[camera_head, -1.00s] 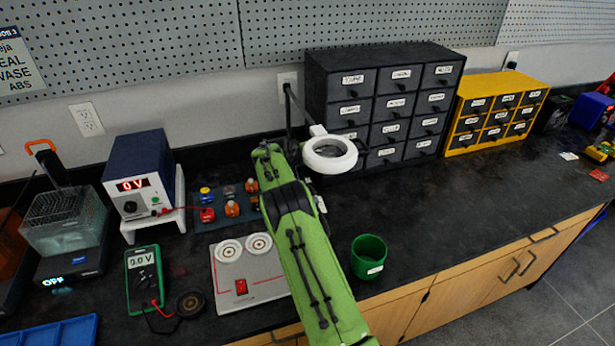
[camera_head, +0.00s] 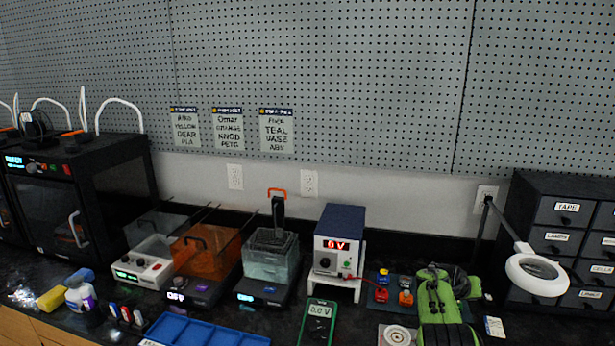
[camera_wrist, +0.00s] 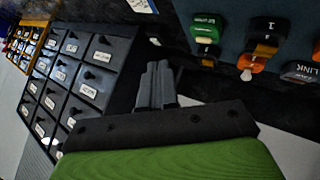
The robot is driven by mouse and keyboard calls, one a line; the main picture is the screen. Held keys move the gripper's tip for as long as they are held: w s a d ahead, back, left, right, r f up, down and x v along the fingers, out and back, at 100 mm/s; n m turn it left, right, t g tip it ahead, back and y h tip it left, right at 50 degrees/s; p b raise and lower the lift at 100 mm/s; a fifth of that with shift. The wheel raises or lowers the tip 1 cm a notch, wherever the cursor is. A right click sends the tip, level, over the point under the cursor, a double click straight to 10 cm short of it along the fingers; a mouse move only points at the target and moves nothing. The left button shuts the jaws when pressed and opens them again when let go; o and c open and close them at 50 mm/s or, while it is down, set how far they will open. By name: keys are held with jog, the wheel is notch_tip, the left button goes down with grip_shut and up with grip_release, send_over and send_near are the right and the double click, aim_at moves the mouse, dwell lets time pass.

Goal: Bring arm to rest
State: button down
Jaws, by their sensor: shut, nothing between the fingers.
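My green arm (camera_head: 443,312) shows at the lower right of the head view, over the black counter in front of the wall. My gripper (camera_wrist: 160,85) shows in the wrist view with its grey fingers together and nothing between them. Its fingers cannot be made out in the head view. In the wrist view the fingers are near the dark drawer cabinet (camera_wrist: 75,95), with small colored component blocks (camera_wrist: 205,35) to the right. I cannot tell whether the fingers touch anything.
A white ring magnifier lamp (camera_head: 537,276) stands right of my arm, before the dark drawer cabinet (camera_head: 557,247). A power supply (camera_head: 338,228) reading 0 V and a multimeter (camera_head: 318,318) are left of it. Tanks (camera_head: 270,262), a blue tray (camera_head: 195,333) and a printer (camera_head: 60,205) crowd the counter further left.

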jog(key=s+a+r+t+y+p, duration=0.1)
jog(key=s+a+r+y+p, duration=0.15)
jog(key=s+a+r, duration=0.7)
jog(key=s+a+r+y+p, duration=0.1)
jog(key=s+a+r+y, duration=0.2)
jog(key=s+a+r, duration=0.7)
jog(key=s+a+r+n+y+p, duration=0.1)
jog(key=s+a+r, duration=0.2)
jog(key=s, duration=0.4)
jog(key=s+a+r+n+y+p, duration=0.1)
jog(key=s+a+r, duration=0.2)
jog(key=s, duration=0.3)
jog(key=s+a+f+n, duration=0.1)
jog(key=s+a+f, duration=0.1)
jog(key=s, duration=0.4)
jog(key=s+a+f+n+y, duration=0.1)
jog(key=s+a+f, duration=0.1)
jog(key=s, duration=0.5)
jog(key=shift+a+g+p, duration=0.3)
jog(key=shift+a+p, duration=0.05)
jog(key=shift+a, duration=0.25)
jog(key=shift+f, duration=0.1)
